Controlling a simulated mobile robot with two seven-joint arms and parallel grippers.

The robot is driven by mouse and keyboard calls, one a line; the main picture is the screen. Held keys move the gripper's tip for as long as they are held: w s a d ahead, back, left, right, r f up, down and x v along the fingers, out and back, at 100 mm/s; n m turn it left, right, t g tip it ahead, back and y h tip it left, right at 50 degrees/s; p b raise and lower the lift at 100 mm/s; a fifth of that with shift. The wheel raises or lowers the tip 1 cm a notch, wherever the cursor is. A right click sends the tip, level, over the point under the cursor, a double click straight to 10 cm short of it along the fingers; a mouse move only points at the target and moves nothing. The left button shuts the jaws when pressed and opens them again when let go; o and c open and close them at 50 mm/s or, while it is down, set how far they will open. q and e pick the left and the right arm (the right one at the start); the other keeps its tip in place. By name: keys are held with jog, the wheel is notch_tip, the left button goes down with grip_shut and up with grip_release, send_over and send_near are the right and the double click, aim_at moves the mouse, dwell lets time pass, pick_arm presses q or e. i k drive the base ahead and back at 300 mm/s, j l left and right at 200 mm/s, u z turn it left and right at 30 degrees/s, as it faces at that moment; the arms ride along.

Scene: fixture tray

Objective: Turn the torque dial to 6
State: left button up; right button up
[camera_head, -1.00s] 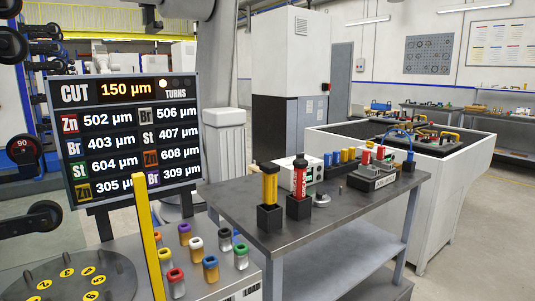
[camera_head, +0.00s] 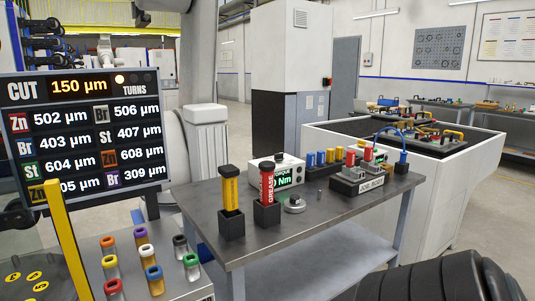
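A white torque box (camera_head: 291,163) stands at the back of the grey metal table (camera_head: 235,250). Its small display (camera_head: 286,180) shows green-white text, partly hidden, ending in "0 Nm". A red grease tube (camera_head: 267,186) in a black holder stands in front of the box and covers its left part. I cannot make out the dial on the box or its setting. A round grey metal piece (camera_head: 295,204) with a raised knob lies on the table in front of the box. Neither of my grippers is in view.
A yellow tube (camera_head: 230,190) in a black holder stands left of the grease tube. Blue and yellow pieces (camera_head: 325,158) and a job block (camera_head: 358,185) with a blue cable stand to the right. Several coloured-top cylinders (camera_head: 152,275) stand lower left. A black ribbed shape fills the lower right.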

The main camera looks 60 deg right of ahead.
aim_at(279, 157)
jog(key=k+l+u, duration=0.2)
jog(key=l, duration=0.2)
jog(key=k+l+u, duration=0.15)
jog(key=l, duration=0.25)
jog(key=k+l, duration=0.3)
jog(key=k+l+u, duration=0.1)
jog(key=k+l, duration=0.15)
jog(key=l, duration=0.25)
